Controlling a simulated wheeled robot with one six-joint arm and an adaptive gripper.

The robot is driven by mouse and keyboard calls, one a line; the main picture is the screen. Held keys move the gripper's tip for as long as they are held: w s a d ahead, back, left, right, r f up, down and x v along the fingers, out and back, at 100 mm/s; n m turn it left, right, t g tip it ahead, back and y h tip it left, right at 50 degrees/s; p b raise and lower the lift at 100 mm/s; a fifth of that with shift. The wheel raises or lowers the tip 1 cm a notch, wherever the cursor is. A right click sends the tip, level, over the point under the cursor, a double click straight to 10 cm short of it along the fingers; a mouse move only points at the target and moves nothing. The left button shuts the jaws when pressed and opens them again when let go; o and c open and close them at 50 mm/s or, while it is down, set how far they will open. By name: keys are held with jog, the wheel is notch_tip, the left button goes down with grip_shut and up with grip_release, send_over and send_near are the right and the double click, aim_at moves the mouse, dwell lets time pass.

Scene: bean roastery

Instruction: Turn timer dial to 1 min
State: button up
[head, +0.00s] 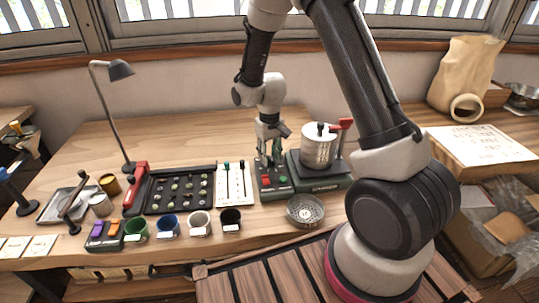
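A green base unit (283,188) with a red part on its front stands on the wooden bench, right of the middle. My gripper (270,162) points down at the back of this unit, just over or touching it; I cannot tell which. The timer dial cannot be made out and may be hidden by the gripper. The fingers are too small to show whether they are open, shut or on something.
A metal drum with a red handle (318,146) stands right beside my gripper. A perforated metal dish (305,211) is in front. A white card with slim tools (234,184), a black bean tray (150,208) and several cups stand left. The back bench is clear.

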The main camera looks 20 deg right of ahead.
aim_at(269, 157)
notch_tip(269, 157, up, 12)
dwell(0.6)
jog(key=s+d+r+t, duration=0.1)
jog(key=s+d+r, duration=0.2)
jog(key=s+r, duration=0.3)
jog(key=s+d+r+m+t, duration=0.1)
jog(key=s+d+r, duration=0.3)
jog(key=s, duration=0.8)
jog(key=s+d+r+t, duration=0.2)
jog(key=s+d+r, duration=0.1)
jog(key=s+r, duration=0.5)
jog(key=shift+s+d+r+m, duration=0.35)
jog(key=shift+s+d+m, duration=0.05)
jog(key=shift+s, duration=0.2)
